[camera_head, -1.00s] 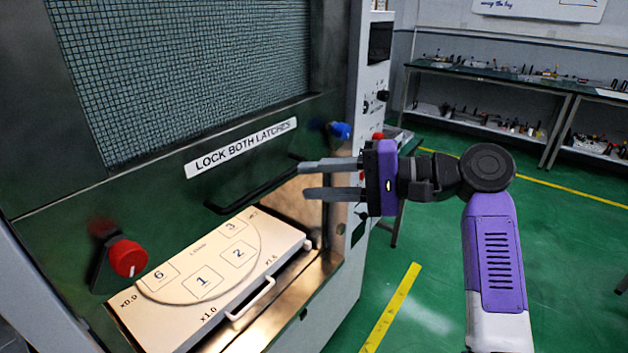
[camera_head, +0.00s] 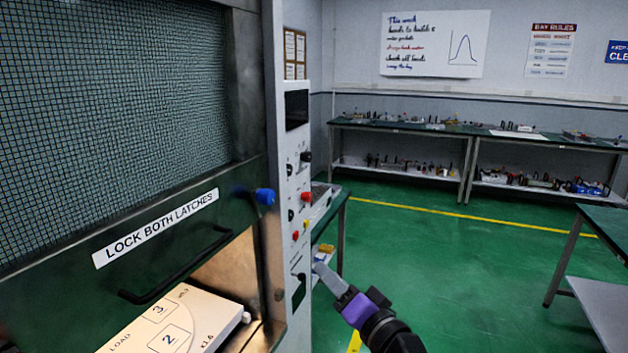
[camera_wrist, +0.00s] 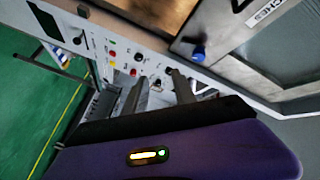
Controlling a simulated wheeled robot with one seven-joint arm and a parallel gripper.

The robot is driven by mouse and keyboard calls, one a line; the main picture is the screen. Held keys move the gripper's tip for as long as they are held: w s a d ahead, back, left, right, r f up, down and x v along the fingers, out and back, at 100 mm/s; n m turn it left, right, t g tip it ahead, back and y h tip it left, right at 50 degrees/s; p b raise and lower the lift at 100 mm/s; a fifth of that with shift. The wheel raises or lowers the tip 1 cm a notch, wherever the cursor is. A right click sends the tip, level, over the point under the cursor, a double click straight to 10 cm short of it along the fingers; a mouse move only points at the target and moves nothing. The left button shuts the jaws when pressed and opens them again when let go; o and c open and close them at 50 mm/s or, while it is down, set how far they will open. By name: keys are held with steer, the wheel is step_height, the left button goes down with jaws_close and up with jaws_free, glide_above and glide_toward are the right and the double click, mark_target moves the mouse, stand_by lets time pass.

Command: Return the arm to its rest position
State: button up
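My gripper (camera_head: 322,268) shows low in the middle of the head view, right of the machine's control panel (camera_head: 297,180). In the wrist view its two fingers (camera_wrist: 155,90) stand apart with nothing between them. The panel's knobs and buttons show beyond them. My purple wrist (camera_head: 357,308) is at the bottom of the head view; most of the arm is out of frame. The green machine door (camera_head: 75,268) has a black handle (camera_head: 175,268) and a blue latch knob (camera_head: 265,196). In the wrist view the blue knob (camera_wrist: 199,53) is right of the fingers.
A white tray (camera_head: 205,318) lies in the opening under the door. A small table (camera_head: 335,215) stands beside the machine. Benches with parts (camera_head: 400,126) line the back wall, and another table (camera_head: 605,222) is at right. The green floor (camera_head: 450,260) between is clear.

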steer(key=s+d+f+t+h, duration=0.1)
steer(key=s+d+f+h, duration=0.2)
steer(key=s+d+f, duration=0.45)
steer(key=s+d+f+t+h, duration=0.2)
steer(key=s+d+h, duration=0.15)
steer(key=s, duration=0.65)
steer(key=s+d+f+n+g+h, duration=0.1)
steer(key=s+d+f+n+g, duration=0.1)
steer(key=s, duration=1.4)
steer(key=s+d+f+n+g+h, duration=0.1)
steer(key=s+d+f+n+g, duration=0.1)
steer(key=s, duration=1.4)
steer(key=shift+d, duration=0.8)
steer(key=shift+h, duration=0.25)
